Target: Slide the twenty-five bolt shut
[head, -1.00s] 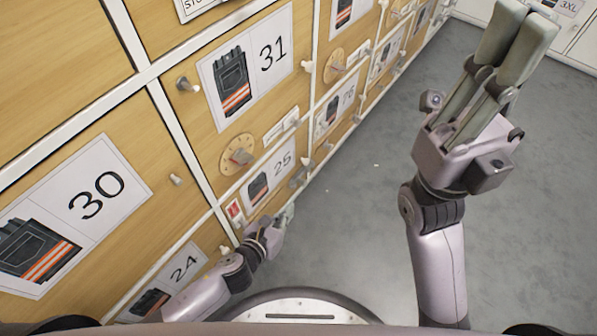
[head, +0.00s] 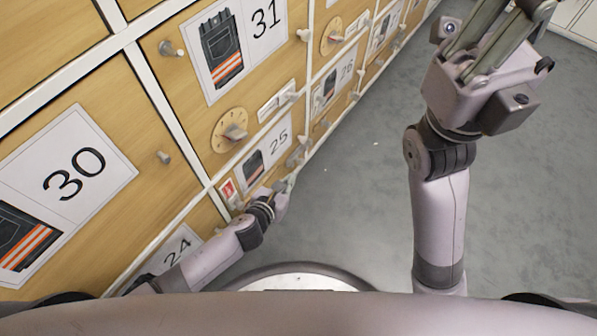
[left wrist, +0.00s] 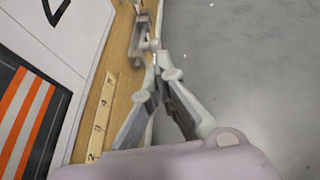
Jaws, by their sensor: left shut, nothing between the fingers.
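The bolt also shows in the left wrist view (left wrist: 140,45), just beyond my fingertips. My left gripper (head: 288,184) is low beside this door, and its fingers (left wrist: 160,66) are shut with nothing between them. The fingertips are very near the bolt's near end; I cannot tell whether they touch. My right gripper (head: 492,45) is raised over the floor, its fingertips cut off by the frame.
Doors 31 (head: 240,45), 30 (head: 75,175) and 24 (head: 178,252) surround it, with knobs and a round dial (head: 231,131) sticking out. A printed scale (left wrist: 102,115) runs along the door. The grey floor (head: 345,215) is clear.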

